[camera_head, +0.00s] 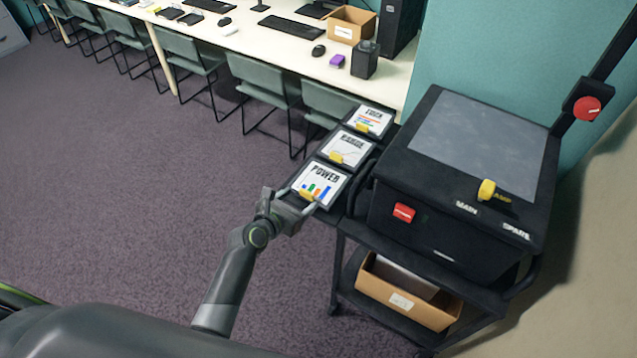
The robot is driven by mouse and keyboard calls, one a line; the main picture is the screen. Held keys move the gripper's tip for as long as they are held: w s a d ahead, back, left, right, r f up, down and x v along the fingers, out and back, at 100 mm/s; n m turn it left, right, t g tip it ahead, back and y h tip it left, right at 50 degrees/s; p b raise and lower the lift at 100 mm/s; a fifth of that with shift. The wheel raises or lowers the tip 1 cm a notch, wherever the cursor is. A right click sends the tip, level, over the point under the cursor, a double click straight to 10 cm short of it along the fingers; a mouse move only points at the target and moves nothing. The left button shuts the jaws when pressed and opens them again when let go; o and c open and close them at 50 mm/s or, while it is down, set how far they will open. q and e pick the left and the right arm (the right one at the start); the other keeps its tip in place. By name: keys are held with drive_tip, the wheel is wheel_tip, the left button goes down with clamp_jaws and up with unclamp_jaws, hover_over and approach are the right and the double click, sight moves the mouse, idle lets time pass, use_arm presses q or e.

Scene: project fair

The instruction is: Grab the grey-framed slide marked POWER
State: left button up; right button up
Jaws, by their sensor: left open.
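The slide marked POWER (323,177) is a white card with coloured bars in a dark grey frame. It lies nearest in a row of three on the dark side shelf of the projector cart, with a yellow tab on its near edge. My left gripper (299,201) is open at that near edge, its fingers on either side of the yellow tab. I cannot tell whether they touch it. A middle slide (345,148) and a far slide (370,121) lie behind, each with a yellow tab. My right gripper is out of view.
The black overhead projector (420,220) stands close to the right of the slides, with a red switch and yellow knob. A cardboard box (408,294) sits on the cart's lower shelf. Green chairs and a long white table stand behind. The carpet at left is clear.

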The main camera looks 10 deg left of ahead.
sight(306, 193)
use_arm(q)
drive_tip(key=x, duration=0.4)
drive_tip(key=shift+w+a+f, duration=0.1)
drive_tip(key=shift+a+f, duration=0.05)
drive_tip(key=shift+f, duration=0.05)
drive_tip(key=shift+c, duration=0.4)
drive_tip(key=c, duration=1.1)
drive_tip(key=shift+r, duration=0.15)
